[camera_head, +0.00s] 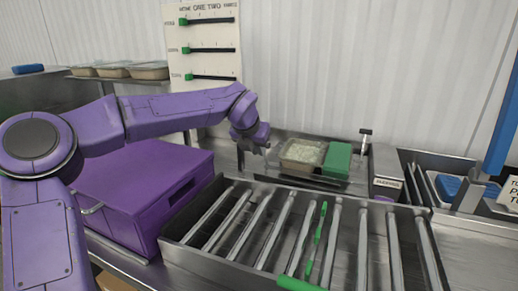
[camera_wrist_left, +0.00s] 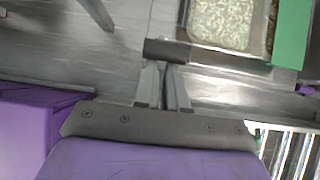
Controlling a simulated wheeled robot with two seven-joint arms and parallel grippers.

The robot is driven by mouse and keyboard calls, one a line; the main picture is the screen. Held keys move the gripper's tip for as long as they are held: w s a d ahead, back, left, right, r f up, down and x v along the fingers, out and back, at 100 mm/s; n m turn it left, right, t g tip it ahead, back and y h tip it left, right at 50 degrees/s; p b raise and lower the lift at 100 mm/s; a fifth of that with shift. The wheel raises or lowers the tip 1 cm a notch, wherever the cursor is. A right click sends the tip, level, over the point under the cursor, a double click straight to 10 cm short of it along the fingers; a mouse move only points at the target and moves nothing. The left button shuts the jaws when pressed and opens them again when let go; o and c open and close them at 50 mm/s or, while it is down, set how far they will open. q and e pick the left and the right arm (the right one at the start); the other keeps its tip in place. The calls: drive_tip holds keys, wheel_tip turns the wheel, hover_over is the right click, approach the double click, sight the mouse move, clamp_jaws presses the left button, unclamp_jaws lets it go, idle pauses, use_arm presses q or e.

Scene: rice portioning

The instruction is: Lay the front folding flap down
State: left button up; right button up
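My left gripper (camera_head: 254,146) points down at the left end of the metal bay behind the roller conveyor. In the left wrist view its fingers (camera_wrist_left: 166,78) are close together and look shut. A dark bar (camera_wrist_left: 168,50) lies across their tips; I cannot tell whether it is held or is part of the fingertips. A clear tray of rice (camera_head: 302,153) sits in the bay to the right of the gripper, apart from it, and a green block or panel (camera_head: 338,160) is beside the tray. I cannot tell for sure which part is the front folding flap. My right gripper is out of view.
The roller conveyor (camera_head: 228,258) fills the front, with a green strip (camera_head: 316,243) among its rollers. A purple box (camera_head: 140,190) stands left of it. Several trays (camera_head: 115,69) rest on the back-left shelf. A board with green sliders (camera_head: 203,45) stands behind my arm.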

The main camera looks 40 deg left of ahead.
use_arm(q)
drive_tip(key=shift+s+d+f+b, duration=0.15)
drive_tip(key=shift+s+f+b, duration=0.3)
drive_tip(key=shift+s, duration=0.2)
drive_tip(key=shift+s+d+f+b, duration=0.15)
drive_tip(key=shift+s+f+b, duration=0.15)
drive_tip(key=shift+s+b, duration=0.3)
drive_tip(key=shift+s+d+f, duration=0.15)
drive_tip(key=shift+s+f, duration=0.25)
drive_tip(key=shift+s, duration=0.25)
drive_tip(key=shift+s+d+f, duration=0.15)
drive_tip(key=shift+s+f, duration=0.25)
drive_tip(key=shift+s, duration=0.25)
drive_tip(key=o, duration=1.1)
drive_tip(key=shift+r, duration=0.1)
drive_tip(key=shift+p+v, duration=2.1)
drive_tip(key=shift+v, duration=1.35)
